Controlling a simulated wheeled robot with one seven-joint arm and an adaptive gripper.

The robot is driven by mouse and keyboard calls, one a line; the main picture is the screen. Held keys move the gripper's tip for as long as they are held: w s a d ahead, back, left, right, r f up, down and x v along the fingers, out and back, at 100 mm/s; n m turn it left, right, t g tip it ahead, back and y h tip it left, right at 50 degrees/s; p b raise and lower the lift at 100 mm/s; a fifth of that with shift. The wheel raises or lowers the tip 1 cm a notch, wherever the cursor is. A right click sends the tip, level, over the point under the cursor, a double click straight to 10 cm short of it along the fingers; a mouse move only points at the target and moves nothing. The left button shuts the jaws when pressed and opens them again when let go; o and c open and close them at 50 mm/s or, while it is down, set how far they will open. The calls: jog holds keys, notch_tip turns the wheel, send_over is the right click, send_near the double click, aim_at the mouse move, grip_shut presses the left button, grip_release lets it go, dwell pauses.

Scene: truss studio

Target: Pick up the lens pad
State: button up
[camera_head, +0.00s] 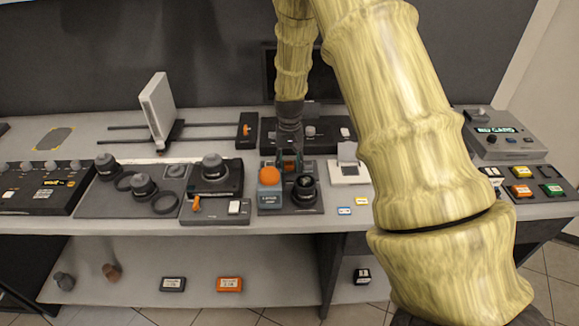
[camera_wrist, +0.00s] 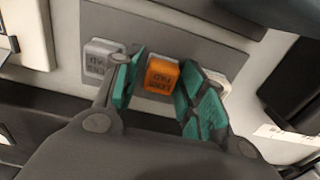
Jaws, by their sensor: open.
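The lens pad (camera_wrist: 161,75) is a small orange block with dark lettering, upside down in the wrist view. It sits on a grey panel (camera_wrist: 200,48). My gripper (camera_wrist: 157,88) is open, with one teal fingertip on each side of the orange block and space between them and it. Nothing is held. In the head view, my gripper (camera_head: 289,160) reaches down over the middle of the bench, behind an orange-topped blue device. A little orange shows between its fingers there; the gripper hides most of that spot.
A grey lettered block (camera_wrist: 103,58) sits left of the orange one, close to a finger. A pale block is partly hidden behind the right finger. The orange-topped blue device (camera_head: 269,187) and a black knob unit (camera_head: 305,188) stand in front of my gripper. My arm hides the bench's right part.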

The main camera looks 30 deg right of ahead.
aim_at(289, 163)
jog(key=c, duration=0.7)
jog(key=shift+w, duration=0.1)
notch_tip(289, 163, up, 10)
jog(key=b, duration=0.2)
jog(key=shift+b, duration=0.35)
jog(key=shift+o, duration=0.6)
jog(key=shift+c, duration=0.5)
